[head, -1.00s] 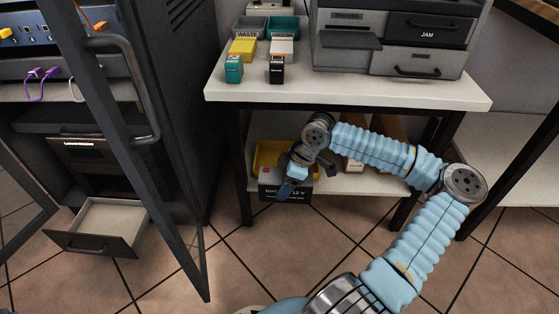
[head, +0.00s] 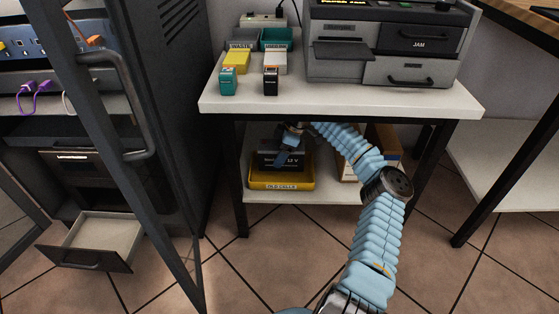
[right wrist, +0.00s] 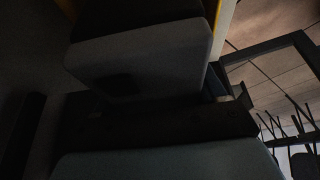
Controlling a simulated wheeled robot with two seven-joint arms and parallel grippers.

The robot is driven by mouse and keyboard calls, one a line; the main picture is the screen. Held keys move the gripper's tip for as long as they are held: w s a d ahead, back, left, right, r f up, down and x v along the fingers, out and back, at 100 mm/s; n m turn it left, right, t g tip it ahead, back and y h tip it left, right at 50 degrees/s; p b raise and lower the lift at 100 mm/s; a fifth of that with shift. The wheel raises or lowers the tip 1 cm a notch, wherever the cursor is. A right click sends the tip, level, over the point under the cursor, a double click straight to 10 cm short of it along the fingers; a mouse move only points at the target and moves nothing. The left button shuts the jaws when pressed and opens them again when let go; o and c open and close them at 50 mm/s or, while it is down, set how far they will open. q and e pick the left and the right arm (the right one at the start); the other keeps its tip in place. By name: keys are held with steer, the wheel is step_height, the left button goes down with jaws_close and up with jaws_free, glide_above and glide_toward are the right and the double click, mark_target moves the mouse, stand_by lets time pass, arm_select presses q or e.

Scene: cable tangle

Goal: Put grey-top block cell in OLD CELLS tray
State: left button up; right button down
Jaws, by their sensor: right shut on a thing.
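The block cell (head: 267,160) is a dark box with a 12 V label on its front. It is at the yellow OLD CELLS tray (head: 256,183) on the low shelf, over or inside it. I cannot tell whether it touches the tray floor. My right gripper (head: 287,145) is shut on the cell from above and hides part of its top and front. In the dark right wrist view a large grey block shape (right wrist: 145,60) fills the upper middle, probably the cell. My left gripper is not in view.
The table top (head: 340,101) lies over the shelf, with a table leg (head: 240,190) left of the tray. A carton (head: 385,142) stands right of it on the shelf. On the table are small trays, two small blocks and a grey machine (head: 345,55). An open cabinet stands left.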

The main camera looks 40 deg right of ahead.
steer(key=shift+w+d+r, duration=0.15)
steer(key=shift+w, duration=0.2)
steer(key=shift+f+b, duration=0.35)
steer(key=shift+f, duration=1.45)
steer(key=shift+f, duration=0.15)
steer(key=shift+c, duration=0.4)
jaws_free()
steer(key=shift+s, duration=0.1)
steer(key=shift+r, duration=0.2)
steer(key=p+v, duration=0.1)
steer(key=v, duration=0.4)
steer(key=shift+d+r, duration=0.1)
steer(key=s+d, duration=0.7)
steer(key=d, duration=0.2)
steer(key=shift+s, duration=0.35)
